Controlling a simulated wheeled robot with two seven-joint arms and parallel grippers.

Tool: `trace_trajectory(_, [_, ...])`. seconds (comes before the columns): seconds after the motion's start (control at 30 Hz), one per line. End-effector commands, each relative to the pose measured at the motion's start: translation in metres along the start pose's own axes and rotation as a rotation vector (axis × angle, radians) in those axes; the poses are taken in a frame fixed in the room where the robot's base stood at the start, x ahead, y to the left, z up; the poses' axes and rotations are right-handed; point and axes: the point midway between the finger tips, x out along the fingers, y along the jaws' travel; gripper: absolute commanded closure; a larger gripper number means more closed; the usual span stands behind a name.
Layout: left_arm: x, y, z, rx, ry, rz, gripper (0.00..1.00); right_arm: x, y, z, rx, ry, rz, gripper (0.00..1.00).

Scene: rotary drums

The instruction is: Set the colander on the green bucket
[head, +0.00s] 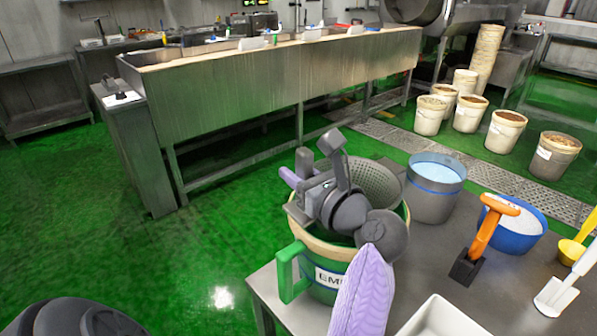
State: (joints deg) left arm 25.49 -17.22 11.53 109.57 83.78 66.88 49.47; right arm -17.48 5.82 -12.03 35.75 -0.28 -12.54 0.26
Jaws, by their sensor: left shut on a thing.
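The green bucket (322,287) stands near the left edge of the grey table, with a cream rim, a green handle and a partly hidden label. The grey perforated colander (376,181) is over the bucket's mouth, and its lower part overlaps the rim. My left gripper (322,197) is shut on the colander at its near left side, above the bucket. My arm and gripper hide much of the colander and the bucket's opening. I cannot tell whether the colander touches the rim. My right gripper is not in view.
On the table (423,264) are a grey bucket (434,188) with a blue band, a blue tub (511,228), an orange-handled scraper (484,236), a white scoop (562,289), a yellow scoop (573,251) and a white tray (440,318). A long steel trough (270,90) stands behind.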

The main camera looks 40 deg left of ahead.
Motion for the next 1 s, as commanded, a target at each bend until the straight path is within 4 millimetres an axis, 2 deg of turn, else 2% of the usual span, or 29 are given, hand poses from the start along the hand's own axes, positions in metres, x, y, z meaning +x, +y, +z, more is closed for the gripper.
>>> trace_trajectory(1.0, [0.000,0.000,-0.026,0.000,0.000,0.001,1.00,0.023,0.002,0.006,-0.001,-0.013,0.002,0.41])
